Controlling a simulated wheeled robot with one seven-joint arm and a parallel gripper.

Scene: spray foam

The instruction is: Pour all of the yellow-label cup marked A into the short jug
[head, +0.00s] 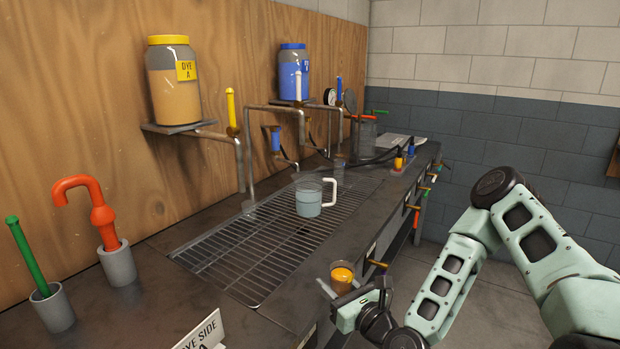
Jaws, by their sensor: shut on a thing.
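A small clear cup (342,271) with orange-yellow liquid is held upright at the front edge of the counter. My gripper (337,292) is shut on it from the near side. I cannot read a label or letter on the cup from here. A short, clear jug (308,200) with a white handle on its right stands upright on the metal grate, beyond and left of the cup. It holds pale blue liquid. The cup and jug are apart.
The metal grate (232,252) is mostly bare. Taps and pipes rise behind the jug, below a yellow-lidded dye jar (174,85) and a blue-lidded jar (294,75). Green (29,255) and red-orange (97,215) handled items stand in holders at left. A sign (203,332) stands in front.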

